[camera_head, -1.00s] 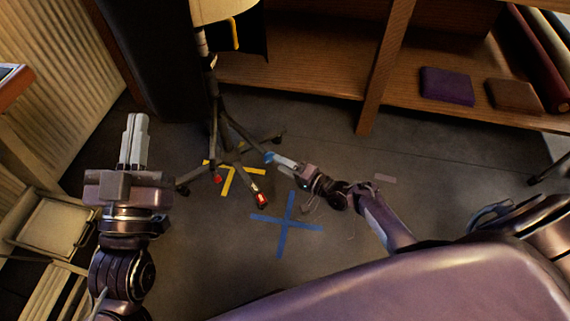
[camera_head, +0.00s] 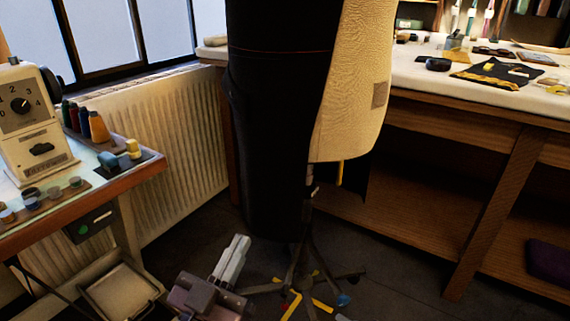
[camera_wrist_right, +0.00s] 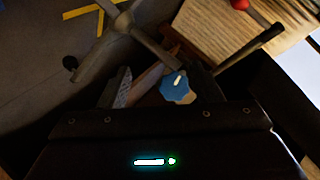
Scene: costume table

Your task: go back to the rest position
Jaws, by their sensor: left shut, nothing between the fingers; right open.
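My left gripper (camera_head: 240,240) is at the lower edge of the head view, its two pale fingers together and empty. It points up toward the foot of the black dress form. My right gripper (camera_wrist_right: 162,82) is open in the right wrist view. A blue wheel-like part (camera_wrist_right: 178,88) shows between or beyond its fingers; I cannot tell whether they touch. This blue part also shows at a stand leg in the head view (camera_head: 343,300). The rest of my right arm is not clearly visible in the head view.
The dress form (camera_head: 275,130) with a cream panel (camera_head: 352,85) stands on a legged stand (camera_head: 305,265). A sewing machine (camera_head: 35,120) is on the left table (camera_head: 140,172). A white-topped workbench (camera_head: 450,80) with a lower shelf is at the right. Dark floor shows around the stand.

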